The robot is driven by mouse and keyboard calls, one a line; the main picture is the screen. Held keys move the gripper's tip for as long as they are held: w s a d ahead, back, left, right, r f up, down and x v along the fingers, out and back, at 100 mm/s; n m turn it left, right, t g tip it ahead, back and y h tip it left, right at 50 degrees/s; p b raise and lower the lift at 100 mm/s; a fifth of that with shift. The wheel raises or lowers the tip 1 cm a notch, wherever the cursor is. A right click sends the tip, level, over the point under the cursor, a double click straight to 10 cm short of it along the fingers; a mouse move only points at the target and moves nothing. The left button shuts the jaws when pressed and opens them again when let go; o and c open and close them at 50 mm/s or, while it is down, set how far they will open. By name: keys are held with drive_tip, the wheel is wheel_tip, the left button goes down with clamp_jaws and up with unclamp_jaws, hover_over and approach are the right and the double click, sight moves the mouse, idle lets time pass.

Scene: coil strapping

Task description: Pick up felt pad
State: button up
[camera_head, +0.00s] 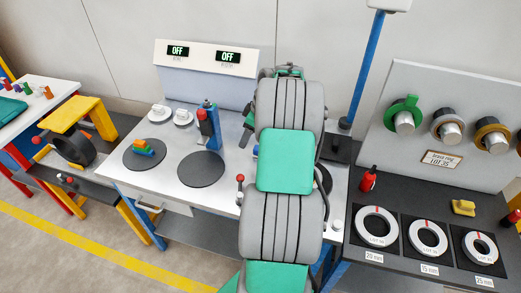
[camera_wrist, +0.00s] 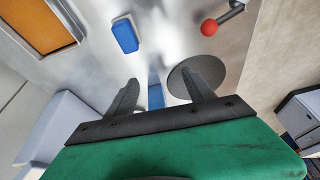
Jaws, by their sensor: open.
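I cannot tell for certain which object is the felt pad. A small blue block with a pale edge (camera_wrist: 125,34) lies on the metal bench top in the wrist view, beyond my fingers and to the left. Another blue piece (camera_wrist: 155,96) shows between the fingers; its full shape is hidden. My gripper (camera_wrist: 161,82) is open, its two dark fingers wide apart, and I see nothing held. In the head view my arm covers the gripper and much of the bench, with only a bit of blue (camera_head: 256,151) beside the green arm cover.
A red-knobbed lever (camera_wrist: 208,27) and a dark disc (camera_wrist: 205,72) are near my fingers. On the bench stand a blue post device (camera_head: 209,125), two white cups and a disc with stacked coloured pieces (camera_head: 144,147). Labelled rings (camera_head: 376,229) and a yellow block (camera_head: 463,207) lie right.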

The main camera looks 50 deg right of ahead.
drive_tip(key=shift+n, duration=0.4)
drive_tip(key=s+d+f, duration=0.1)
drive_tip(key=d, duration=0.1)
drive_tip(key=s+d+f, duration=0.1)
drive_tip(key=d+f, duration=0.1)
drive_tip(key=s+d+f, duration=0.1)
drive_tip(key=d, duration=0.1)
drive_tip(key=shift+d+f, duration=0.2)
drive_tip(key=shift+f, duration=0.1)
drive_tip(key=p+x, duration=0.2)
drive_tip(key=x, duration=0.5)
drive_tip(key=shift+p, duration=0.35)
drive_tip(key=shift+d, duration=0.1)
drive_tip(key=shift+c, duration=0.5)
clamp_jaws()
